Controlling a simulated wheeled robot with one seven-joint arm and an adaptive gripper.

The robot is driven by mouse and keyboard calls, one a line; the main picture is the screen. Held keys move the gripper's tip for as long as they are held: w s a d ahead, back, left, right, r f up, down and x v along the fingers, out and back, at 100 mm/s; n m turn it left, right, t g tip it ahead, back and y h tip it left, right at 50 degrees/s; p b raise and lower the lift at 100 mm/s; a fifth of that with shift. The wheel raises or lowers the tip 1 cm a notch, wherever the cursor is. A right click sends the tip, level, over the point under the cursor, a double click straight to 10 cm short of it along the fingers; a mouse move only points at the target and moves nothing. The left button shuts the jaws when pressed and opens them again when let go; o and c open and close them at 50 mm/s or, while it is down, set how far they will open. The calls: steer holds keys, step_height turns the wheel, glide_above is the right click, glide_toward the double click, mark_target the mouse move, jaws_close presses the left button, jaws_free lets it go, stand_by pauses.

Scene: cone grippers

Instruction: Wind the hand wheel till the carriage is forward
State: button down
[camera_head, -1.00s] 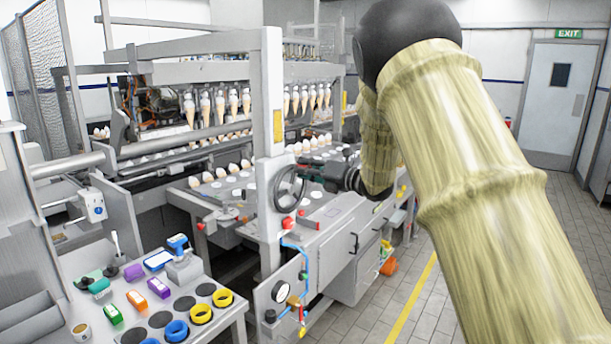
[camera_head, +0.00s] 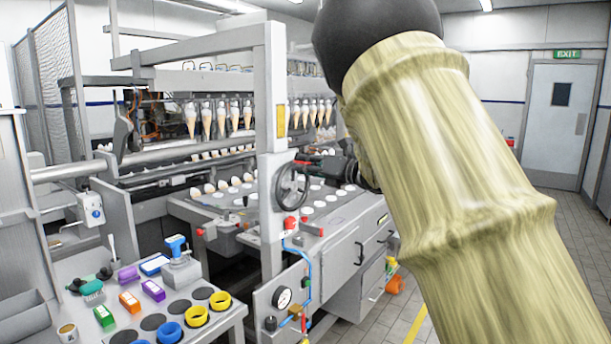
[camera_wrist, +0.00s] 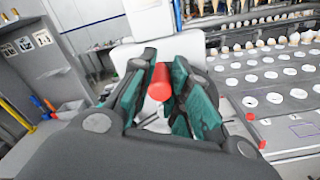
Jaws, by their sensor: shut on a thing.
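The dark hand wheel (camera_head: 293,185) stands upright on the side of the pale machine frame in the head view. My gripper (camera_head: 308,162) is at the wheel's upper right rim, partly hidden behind my arm. In the wrist view, the teal-padded fingers of my gripper (camera_wrist: 172,92) are shut on the red wheel handle (camera_wrist: 160,82), which sits between them. The hand wheel is hidden there. Several ice-cream cones (camera_head: 220,118) hang in a row inside the machine, above a plate (camera_head: 262,205) with round white spots. I cannot tell which part is the carriage.
A bench (camera_head: 215,325) at the lower left holds coloured boxes, yellow and blue rings and a blue-topped device. Red buttons (camera_head: 290,222) and a gauge panel (camera_head: 283,298) are below the wheel. Tiled floor is open at the right, towards a door (camera_head: 557,125).

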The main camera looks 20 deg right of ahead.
steer(key=shift+s+a+f+b, duration=0.2)
steer(key=shift+f+b, duration=0.15)
steer(key=shift+b, duration=0.15)
steer(key=c, duration=1.6)
jaws_free()
steer(key=shift+o, duration=1.4)
steer(key=shift+r, duration=0.2)
steer(key=shift+d, duration=0.15)
steer(key=v, duration=1.1)
steer(key=shift+s+d, duration=0.25)
steer(key=shift+s, duration=0.1)
